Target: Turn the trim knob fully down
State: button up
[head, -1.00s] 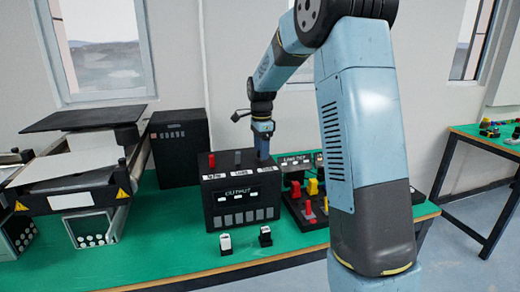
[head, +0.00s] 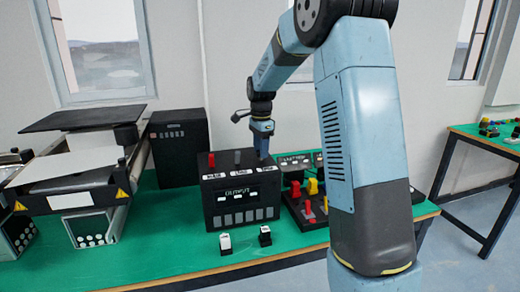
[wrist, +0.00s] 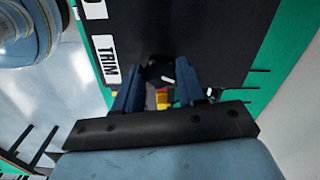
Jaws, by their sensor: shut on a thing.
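The trim knob (wrist: 160,72) is a dark knob with a white mark, on the top of the black OUTPUT box beside the white TRIM label (wrist: 107,60) in the wrist view. My gripper (wrist: 158,82) is shut on it, with one blue-grey finger on each side. In the head view my gripper (head: 263,153) points down at the right end of the OUTPUT box (head: 215,204) and hides the knob. The white mark is tilted in the wrist view; I cannot read the knob's setting from it.
A red knob (head: 211,160) and a grey knob (head: 237,157) stand on the same box. A black panel with red and yellow controls (head: 312,187) is close on the right. Two small switches (head: 225,243) sit in front. Green table (head: 165,240) is bare at the front left.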

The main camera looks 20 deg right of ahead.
jog(key=n, duration=1)
jog(key=shift+r+n, duration=0.1)
jog(key=shift+n, duration=0.2)
jog(key=n, duration=0.5)
jog(key=shift+d+n, duration=0.1)
jog(key=shift+n, duration=0.2)
jog(key=n, duration=1)
jog(key=shift+w+d+n, duration=0.1)
jog(key=shift+n, duration=0.3)
jog(key=n, duration=0.9)
jog(key=shift+w, duration=0.1)
jog(key=n, duration=0.4)
jog(key=shift+n, duration=0.4)
